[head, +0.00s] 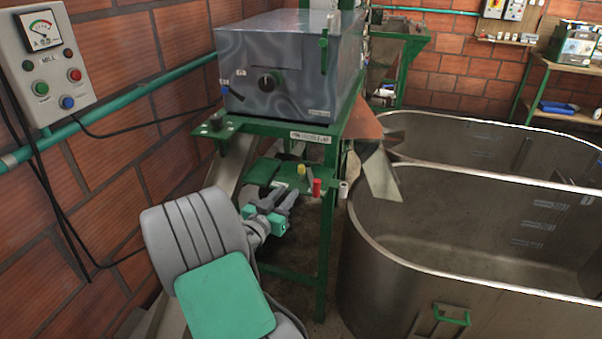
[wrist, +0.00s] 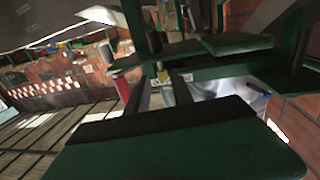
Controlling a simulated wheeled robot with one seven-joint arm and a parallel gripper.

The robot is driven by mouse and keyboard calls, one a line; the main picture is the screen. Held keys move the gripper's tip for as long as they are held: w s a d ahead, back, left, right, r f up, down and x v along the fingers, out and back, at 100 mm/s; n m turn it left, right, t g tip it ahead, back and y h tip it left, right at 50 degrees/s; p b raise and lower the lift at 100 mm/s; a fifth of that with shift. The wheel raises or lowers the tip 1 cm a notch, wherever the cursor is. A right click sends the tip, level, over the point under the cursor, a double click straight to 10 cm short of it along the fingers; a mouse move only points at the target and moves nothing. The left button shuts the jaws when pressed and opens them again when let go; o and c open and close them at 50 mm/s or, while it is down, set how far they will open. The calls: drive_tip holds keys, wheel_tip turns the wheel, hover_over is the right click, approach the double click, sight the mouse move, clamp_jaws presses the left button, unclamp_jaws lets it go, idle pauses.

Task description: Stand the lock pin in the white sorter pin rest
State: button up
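The white sorter pin rest (head: 343,190) is a small upright white cylinder at the right front edge of the green stand. A red cylinder (head: 316,187) is beside it on the left, and a yellow one (head: 301,170) is farther left. I cannot make out the lock pin for certain in either view. My gripper (head: 282,198) is in front of the stand, left of the three cylinders. Its two grey fingers look apart, with nothing clear between them. The wrist view shows the red cylinder (wrist: 122,88) and the yellow one (wrist: 163,75); I cannot identify the white rest there.
A grey mill box (head: 288,65) sits on the green stand (head: 270,128) above my gripper. A large steel tank (head: 470,240) stands close on the right. A brick wall with a control panel (head: 50,60) is on the left. A sloping metal chute (head: 380,174) hangs near the white rest.

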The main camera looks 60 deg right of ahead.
sight(301, 175)
drive_tip(key=d+p, duration=0.3)
drive_tip(key=d, duration=0.5)
drive_tip(key=shift+r, duration=0.1)
drive_tip(key=shift+a, duration=0.1)
clamp_jaws()
